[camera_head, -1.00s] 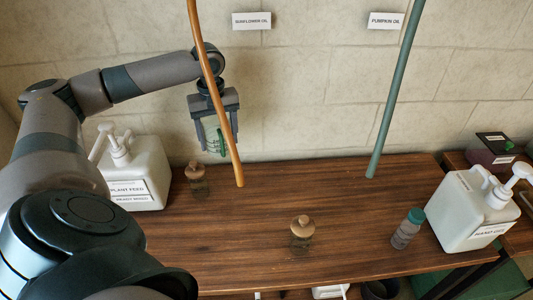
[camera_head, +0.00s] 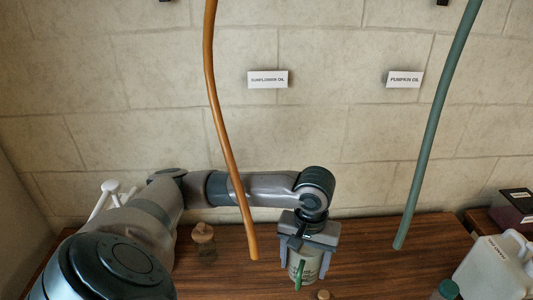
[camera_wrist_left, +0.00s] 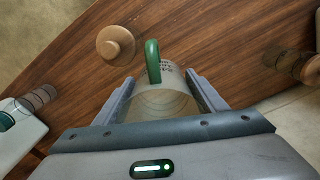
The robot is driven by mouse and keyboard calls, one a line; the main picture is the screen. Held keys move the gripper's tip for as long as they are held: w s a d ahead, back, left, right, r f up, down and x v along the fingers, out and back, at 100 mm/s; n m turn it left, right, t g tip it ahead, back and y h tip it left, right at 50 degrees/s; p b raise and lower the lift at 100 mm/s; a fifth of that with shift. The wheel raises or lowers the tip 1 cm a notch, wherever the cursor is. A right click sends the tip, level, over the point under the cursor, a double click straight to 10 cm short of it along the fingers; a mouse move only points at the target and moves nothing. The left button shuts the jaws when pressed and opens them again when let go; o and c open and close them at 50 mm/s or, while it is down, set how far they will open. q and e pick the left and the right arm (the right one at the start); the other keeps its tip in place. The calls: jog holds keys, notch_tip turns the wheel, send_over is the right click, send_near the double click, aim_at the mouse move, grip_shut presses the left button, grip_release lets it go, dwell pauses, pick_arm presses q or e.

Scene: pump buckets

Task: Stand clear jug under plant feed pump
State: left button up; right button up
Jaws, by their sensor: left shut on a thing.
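My left gripper (camera_head: 306,266) is shut on the clear jug (camera_head: 304,264), a see-through vessel with a green handle, with one finger on each side of it. In the left wrist view the jug (camera_wrist_left: 165,103) sits between the fingers, its green handle (camera_wrist_left: 152,62) facing away from the palm. I cannot tell whether its base touches the table. The plant feed pump's white head (camera_head: 110,188) shows at the left behind my arm; its body and label are hidden. The jug is well to the right of that pump. My right gripper is not in view.
An orange hose (camera_head: 232,160) hangs just left of the jug, and a green hose (camera_head: 428,140) hangs to the right. Corked jars stand at the left (camera_head: 204,243) and near the front (camera_head: 323,295). A white pump container (camera_head: 497,268) and green-capped bottle (camera_head: 447,290) stand at the right.

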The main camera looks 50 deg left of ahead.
pick_arm(q)
jog(key=shift+f, duration=0.15)
send_over(299, 296)
jog(key=shift+f, duration=3)
jog(key=shift+f+p, duration=0.35)
jog(key=shift+f, duration=1.55)
jog(key=o, duration=1.1)
jog(key=shift+r+b, duration=0.3)
jog(key=shift+r, duration=3.5)
